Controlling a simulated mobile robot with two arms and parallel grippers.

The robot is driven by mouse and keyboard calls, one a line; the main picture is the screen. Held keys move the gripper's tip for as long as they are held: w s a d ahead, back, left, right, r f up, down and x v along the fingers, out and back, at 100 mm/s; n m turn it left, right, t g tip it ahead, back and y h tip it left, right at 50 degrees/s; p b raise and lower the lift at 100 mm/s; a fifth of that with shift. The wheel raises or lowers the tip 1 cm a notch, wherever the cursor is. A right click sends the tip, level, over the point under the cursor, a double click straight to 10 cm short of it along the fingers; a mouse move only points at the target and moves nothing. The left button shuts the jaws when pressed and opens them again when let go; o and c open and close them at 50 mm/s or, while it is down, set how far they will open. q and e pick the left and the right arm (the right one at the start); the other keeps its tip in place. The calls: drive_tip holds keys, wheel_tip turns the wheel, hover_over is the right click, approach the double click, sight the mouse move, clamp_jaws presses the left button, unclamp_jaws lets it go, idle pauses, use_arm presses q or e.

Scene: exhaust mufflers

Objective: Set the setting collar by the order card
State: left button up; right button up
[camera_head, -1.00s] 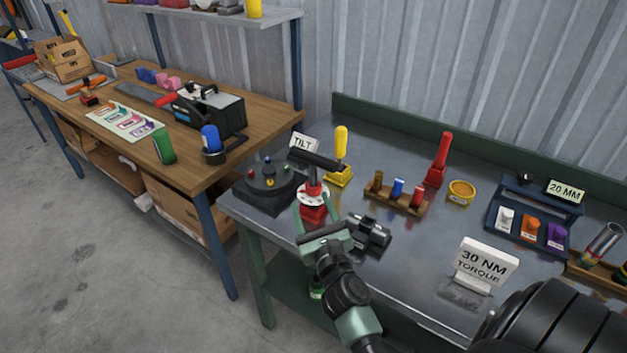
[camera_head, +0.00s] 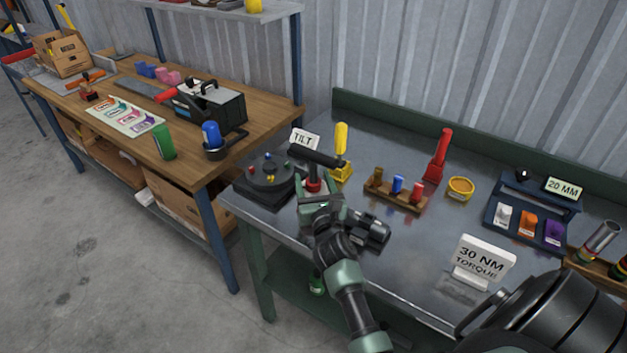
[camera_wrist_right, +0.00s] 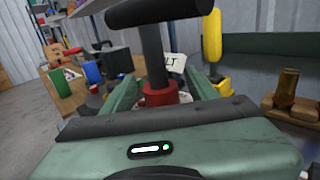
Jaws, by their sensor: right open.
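A red collar (camera_head: 313,185) sits low on a black upright post with a black crossbar handle (camera_head: 316,156) on top. In the right wrist view the collar (camera_wrist_right: 165,97) stands between my two green fingers. My right gripper (camera_head: 316,188) is open around it; I cannot tell whether either finger touches it. The white dial around its base is mostly hidden by my gripper. A white card reading "30 NM TORQUE" (camera_head: 484,260) stands at the front of the bench. A "TILT" card (camera_head: 305,139) is behind the post. A "20 MM" label (camera_head: 564,189) is at right. My left gripper is not shown.
A black round fixture (camera_head: 268,177) with coloured knobs is close left of the post. A yellow-handled tool (camera_head: 341,155) stands just behind right. A wooden rack (camera_head: 395,196) and red lever (camera_head: 438,158) are further right.

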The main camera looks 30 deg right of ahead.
clamp_jaws()
drive_tip(key=y+p, duration=0.1)
drive_tip(key=n+y+p, duration=0.1)
drive_tip(key=n+t+y+p, duration=0.1)
drive_tip(key=shift+d+r+y+p, duration=0.15)
drive_tip(key=shift+r+y+p, duration=0.15)
drive_tip(key=shift+p, duration=0.1)
drive_tip(key=shift+f+n+y+p, duration=0.1)
drive_tip(key=shift+n+y+p, duration=0.2)
drive_tip(key=shift+n+y, duration=0.4)
drive_tip(key=shift+f+n+y, duration=0.1)
drive_tip(key=shift+n+y, duration=0.3)
drive_tip(key=shift+y, duration=0.3)
drive_tip(key=shift+f+n+y, duration=0.1)
drive_tip(key=shift+n+y, duration=0.4)
drive_tip(key=shift+y, duration=0.6)
